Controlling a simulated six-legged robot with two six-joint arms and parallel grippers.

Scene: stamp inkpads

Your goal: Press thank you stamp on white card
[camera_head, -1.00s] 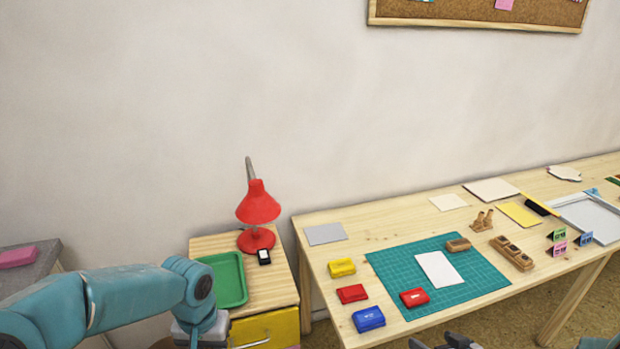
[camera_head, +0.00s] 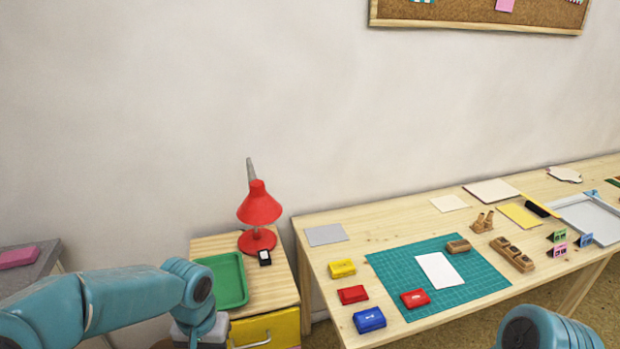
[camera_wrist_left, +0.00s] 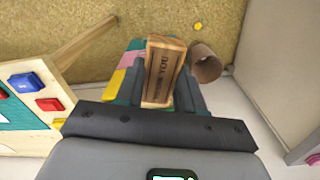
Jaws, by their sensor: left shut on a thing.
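The white card (camera_head: 439,270) lies flat on the green cutting mat (camera_head: 385,268) on the wooden table. In the left wrist view my left gripper (camera_wrist_left: 160,80) is shut on a wooden block stamp (camera_wrist_left: 165,62) with THANK YOU lettering on its visible face. The gripper holds it over the floor, away from the card.
A red inkpad (camera_head: 415,299) and a wooden block (camera_head: 458,246) lie on the mat beside the card. Yellow (camera_head: 342,268), red (camera_head: 352,294) and blue (camera_head: 369,319) inkpads stand left of it. A lamp (camera_head: 258,205) and green tray (camera_head: 241,281) stand on the cabinet.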

